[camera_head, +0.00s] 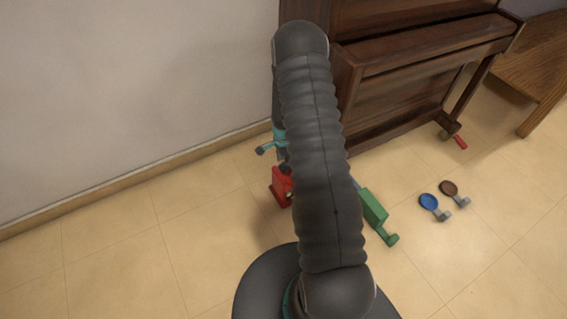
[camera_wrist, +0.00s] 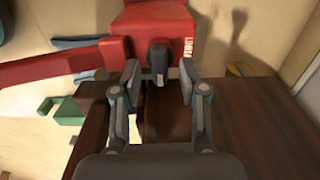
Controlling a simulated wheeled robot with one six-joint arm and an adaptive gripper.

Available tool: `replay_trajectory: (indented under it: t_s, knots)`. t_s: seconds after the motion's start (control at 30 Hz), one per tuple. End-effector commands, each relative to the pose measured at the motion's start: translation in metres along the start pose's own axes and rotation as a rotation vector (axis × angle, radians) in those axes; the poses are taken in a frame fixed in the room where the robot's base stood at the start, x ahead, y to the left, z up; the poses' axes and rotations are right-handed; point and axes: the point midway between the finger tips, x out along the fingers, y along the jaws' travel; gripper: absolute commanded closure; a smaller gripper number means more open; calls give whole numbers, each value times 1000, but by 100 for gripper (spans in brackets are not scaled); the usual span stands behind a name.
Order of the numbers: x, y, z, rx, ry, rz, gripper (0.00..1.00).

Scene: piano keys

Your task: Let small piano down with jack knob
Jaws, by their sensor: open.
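The small piano (camera_head: 400,75), dark brown wood, stands against the wall at the upper right in the head view. Its wood also shows in the lower right of the wrist view (camera_wrist: 260,130). The red jack (camera_head: 279,186) is on the floor by the piano's near end, partly hidden by my arm. In the wrist view the jack (camera_wrist: 128,20) is at the top, with its black knob (camera_wrist: 158,58) facing me. My gripper (camera_wrist: 160,75) is open, one finger on each side of the knob, with gaps showing. In the head view the gripper is mostly hidden behind my arm.
A green block-shaped piece (camera_head: 373,207) lies right of my arm. Blue (camera_head: 429,201) and brown (camera_head: 449,187) round pieces lie farther right. A small red piece (camera_head: 460,142) is at the piano's far foot. A wooden bench (camera_head: 535,75) stands right. The left floor is clear.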

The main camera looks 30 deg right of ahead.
Motion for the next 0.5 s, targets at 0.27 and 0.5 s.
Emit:
replay_trajectory:
  t_s: [0.27,0.5]
  knots:
    - [13,0,0,0,0,1,57]
    - [13,0,0,0,0,1,67]
